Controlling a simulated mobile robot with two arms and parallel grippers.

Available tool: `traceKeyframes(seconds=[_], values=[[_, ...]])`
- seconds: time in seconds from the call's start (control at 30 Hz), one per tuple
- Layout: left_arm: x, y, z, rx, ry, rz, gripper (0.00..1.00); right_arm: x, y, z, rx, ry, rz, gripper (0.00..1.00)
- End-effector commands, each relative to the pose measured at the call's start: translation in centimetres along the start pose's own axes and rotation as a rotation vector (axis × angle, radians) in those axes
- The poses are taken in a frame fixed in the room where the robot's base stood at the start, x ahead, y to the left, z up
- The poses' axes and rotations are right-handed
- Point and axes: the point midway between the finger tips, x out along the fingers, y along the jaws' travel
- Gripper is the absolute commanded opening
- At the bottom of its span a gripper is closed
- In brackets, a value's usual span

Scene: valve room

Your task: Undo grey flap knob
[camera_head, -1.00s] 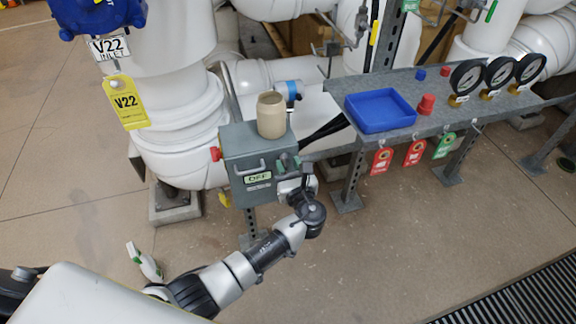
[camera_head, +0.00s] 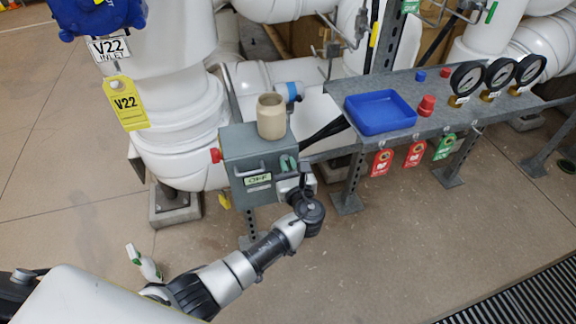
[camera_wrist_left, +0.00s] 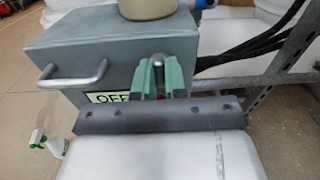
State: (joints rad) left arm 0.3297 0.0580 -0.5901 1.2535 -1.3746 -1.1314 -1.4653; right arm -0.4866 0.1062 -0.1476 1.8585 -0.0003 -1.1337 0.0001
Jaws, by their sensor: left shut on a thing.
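A grey box (camera_head: 255,150) stands on a post beside the white pipework, with a bar handle and an "OFF" label (camera_wrist_left: 105,97) on its front. My left gripper (camera_head: 288,164) is at the right part of that front. Its green fingers, also in the left wrist view (camera_wrist_left: 165,76), are shut on a small grey knob (camera_wrist_left: 158,60). The fingers cover most of the knob, so its turn angle cannot be told. My right gripper is not in view.
A beige cup-like container (camera_head: 271,117) stands on the box. A red button (camera_head: 215,155) sticks out on its left side. A grey bench (camera_head: 440,105) with a blue tray (camera_head: 380,112) and gauges is to the right.

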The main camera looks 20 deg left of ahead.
Motion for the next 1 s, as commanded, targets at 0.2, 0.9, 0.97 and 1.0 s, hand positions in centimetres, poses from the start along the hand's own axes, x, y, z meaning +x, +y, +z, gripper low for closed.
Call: traceKeyframes(seconds=[0.2, 0.9, 0.97, 1.0], values=[[0.0, 0.0, -0.2, -0.110, 0.000, -0.001, 0.00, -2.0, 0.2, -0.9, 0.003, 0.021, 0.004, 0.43], [0.0, 0.2, -0.5, -0.758, 0.001, 0.000, 0.00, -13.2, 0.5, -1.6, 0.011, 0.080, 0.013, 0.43], [0.0, 0.2, -0.5, -0.814, 0.001, 0.000, 0.00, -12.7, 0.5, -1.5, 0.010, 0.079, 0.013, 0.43], [0.0, 0.3, -0.5, -0.852, 0.000, 0.001, 0.00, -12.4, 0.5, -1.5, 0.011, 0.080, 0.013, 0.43]])
